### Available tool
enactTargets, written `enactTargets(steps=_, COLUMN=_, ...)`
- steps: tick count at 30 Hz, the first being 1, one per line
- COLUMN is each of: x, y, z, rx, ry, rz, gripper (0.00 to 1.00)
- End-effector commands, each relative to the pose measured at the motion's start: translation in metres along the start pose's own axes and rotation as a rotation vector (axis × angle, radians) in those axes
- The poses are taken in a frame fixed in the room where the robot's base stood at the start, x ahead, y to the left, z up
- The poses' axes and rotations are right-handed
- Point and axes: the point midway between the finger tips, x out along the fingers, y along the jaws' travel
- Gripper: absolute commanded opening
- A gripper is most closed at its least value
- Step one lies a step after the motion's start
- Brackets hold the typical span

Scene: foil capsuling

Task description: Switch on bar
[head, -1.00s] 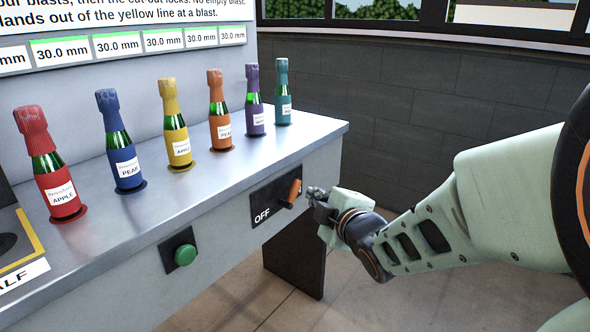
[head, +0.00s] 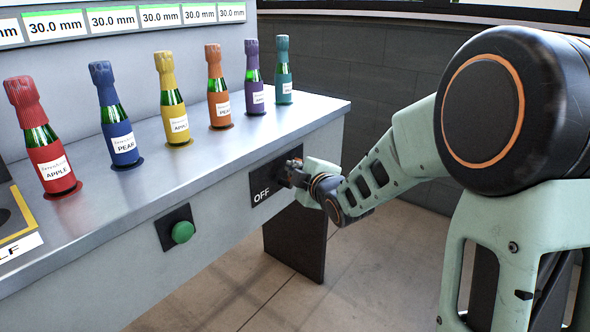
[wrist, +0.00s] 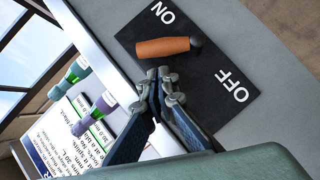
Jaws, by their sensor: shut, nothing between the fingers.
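The bar switch is a black plate (head: 262,182) on the bench's front face, with OFF readable in the head view. In the wrist view the plate (wrist: 212,68) shows both ON and OFF, and the orange handle (wrist: 165,47) lies across it from a dark pivot. My gripper (head: 289,172) is at the plate and hides most of the handle in the head view. In the wrist view my gripper (wrist: 166,77) is shut and empty, its fingertips beside the handle on its OFF side. I cannot tell whether they touch it.
A green button (head: 182,232) sits on the front face to the left. Several foil-topped bottles stand on the bench top, among them a red one (head: 45,150) and a teal one (head: 284,75). A dark bench leg (head: 297,240) stands below the switch.

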Motion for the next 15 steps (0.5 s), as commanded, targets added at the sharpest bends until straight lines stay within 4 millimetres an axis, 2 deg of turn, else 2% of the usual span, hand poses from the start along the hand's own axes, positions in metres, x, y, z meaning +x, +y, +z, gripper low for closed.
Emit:
enactTargets(steps=5, x=0.0075, y=-0.0002, z=0.0073, rx=0.001, ry=0.001, rz=0.000, gripper=0.00)
enactTargets(steps=15, x=0.0081, y=0.0000, z=0.0082, rx=0.000, ry=0.001, rz=0.000, gripper=0.00)
